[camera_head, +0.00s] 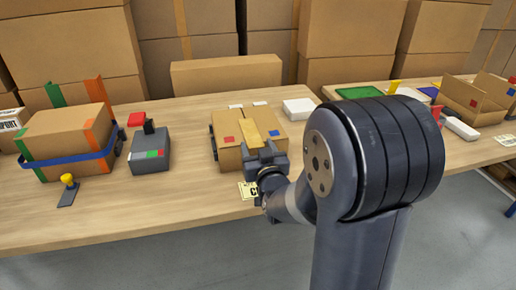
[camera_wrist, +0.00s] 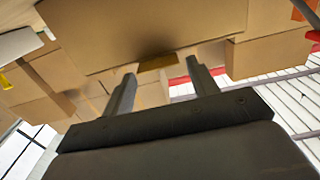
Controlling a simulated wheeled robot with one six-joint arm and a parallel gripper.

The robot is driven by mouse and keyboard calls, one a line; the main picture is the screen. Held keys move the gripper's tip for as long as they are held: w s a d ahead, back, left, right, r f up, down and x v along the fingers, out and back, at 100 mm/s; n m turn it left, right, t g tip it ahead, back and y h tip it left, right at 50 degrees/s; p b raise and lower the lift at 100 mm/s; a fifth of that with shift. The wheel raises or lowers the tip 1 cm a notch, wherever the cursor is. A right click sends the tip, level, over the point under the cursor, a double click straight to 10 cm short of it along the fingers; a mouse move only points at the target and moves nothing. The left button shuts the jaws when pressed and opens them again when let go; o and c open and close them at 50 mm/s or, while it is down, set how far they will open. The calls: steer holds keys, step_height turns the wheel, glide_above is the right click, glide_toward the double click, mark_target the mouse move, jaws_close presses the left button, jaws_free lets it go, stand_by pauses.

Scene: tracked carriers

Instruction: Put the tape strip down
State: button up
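A yellow-tan tape strip (camera_head: 252,125) shows over the top of a brown carton (camera_head: 228,157) in the middle of the table. Its near end is close to my gripper (camera_head: 258,152). In the wrist view my gripper's two fingers (camera_wrist: 161,68) stand apart. A short golden-brown piece, which looks like the strip (camera_wrist: 158,63), shows between their tips, with a small gap on its right side. It does not appear clamped. Whether the strip touches the carton along its whole length is not clear. My arm covers the area right of the carton.
At left stand a carton with a blue band (camera_head: 70,160), a grey device (camera_head: 150,152) and a yellow-knobbed tool (camera_head: 68,187). A white box (camera_head: 299,108) stands behind right. Large cartons (camera_head: 185,60) are stacked behind. The table front at left centre is clear.

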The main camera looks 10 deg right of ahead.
steer(key=shift+o, duration=0.6)
steer(key=shift+r, duration=0.15)
steer(key=shift+r+p, duration=0.6)
steer(key=shift+p, duration=0.45)
steer(key=s+b, duration=0.1)
steer(key=s, duration=1.1)
steer(key=shift+f, duration=0.15)
steer(key=shift+w, duration=0.15)
steer(key=w, duration=1.1)
steer(key=shift+w+f, duration=0.15)
steer(key=shift+f, duration=0.05)
steer(key=shift+w+f, duration=0.25)
steer(key=shift+w, duration=0.05)
steer(key=shift+s+f+b, duration=0.1)
steer(key=shift+f+b, duration=0.1)
steer(key=shift+b, duration=0.35)
steer(key=shift+r, duration=0.1)
